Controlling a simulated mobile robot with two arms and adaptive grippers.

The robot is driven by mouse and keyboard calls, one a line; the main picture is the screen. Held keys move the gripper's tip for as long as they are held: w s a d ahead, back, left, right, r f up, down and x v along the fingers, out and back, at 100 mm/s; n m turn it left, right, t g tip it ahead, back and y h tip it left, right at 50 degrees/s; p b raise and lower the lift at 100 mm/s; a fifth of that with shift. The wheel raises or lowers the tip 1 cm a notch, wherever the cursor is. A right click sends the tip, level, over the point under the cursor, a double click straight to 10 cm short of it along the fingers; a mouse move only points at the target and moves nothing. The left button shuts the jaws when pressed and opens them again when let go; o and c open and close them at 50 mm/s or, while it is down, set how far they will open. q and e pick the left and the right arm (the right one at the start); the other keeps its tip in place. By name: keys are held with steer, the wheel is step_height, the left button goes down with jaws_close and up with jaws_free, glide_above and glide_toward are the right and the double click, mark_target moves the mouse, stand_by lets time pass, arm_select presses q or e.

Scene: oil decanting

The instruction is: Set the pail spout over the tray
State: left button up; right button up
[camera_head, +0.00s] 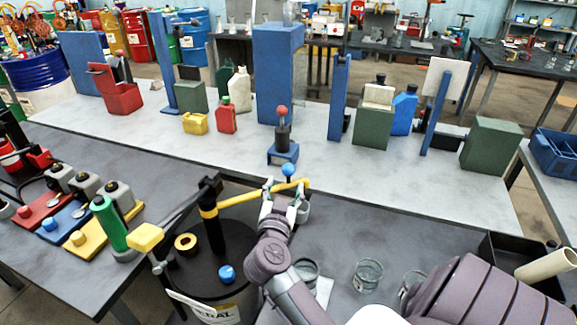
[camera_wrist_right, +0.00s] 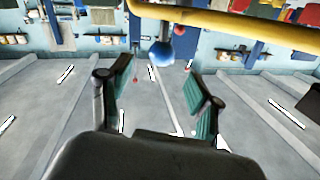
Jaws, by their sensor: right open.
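The pail (camera_head: 205,275) is a dark-topped drum with a black upright post. The yellow spout (camera_head: 240,198) runs right from that post and ends close to my right gripper (camera_head: 283,198). A blue ball knob (camera_head: 289,169) stands by the spout's end. My right gripper is open, its fingers just below the spout and apart from each other. In the right wrist view the spout (camera_wrist_right: 230,22) crosses above the open fingers (camera_wrist_right: 157,80), with the blue ball (camera_wrist_right: 161,54) beyond them. A dark tray (camera_head: 487,248) lies at the lower right, partly hidden by my right arm. My left gripper is not seen.
Glass beakers (camera_head: 367,273) stand on the dark bench right of the pail. A green bottle (camera_head: 109,222) and coloured blocks (camera_head: 97,238) are at the left. A long grey table (camera_head: 400,185) carries blue posts, boxes and containers behind. A pale tube (camera_head: 547,265) leans on the dark tray.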

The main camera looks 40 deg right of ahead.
mark_target(288, 173)
steer(key=x, duration=0.6)
steer(key=shift+w+d, duration=0.15)
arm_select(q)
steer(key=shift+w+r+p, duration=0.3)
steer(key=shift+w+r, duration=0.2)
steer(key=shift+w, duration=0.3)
arm_select(e)
steer(key=shift+w+d, duration=0.45)
steer(key=shift+d, duration=0.05)
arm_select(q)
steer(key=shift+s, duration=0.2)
arm_select(e)
jaws_close()
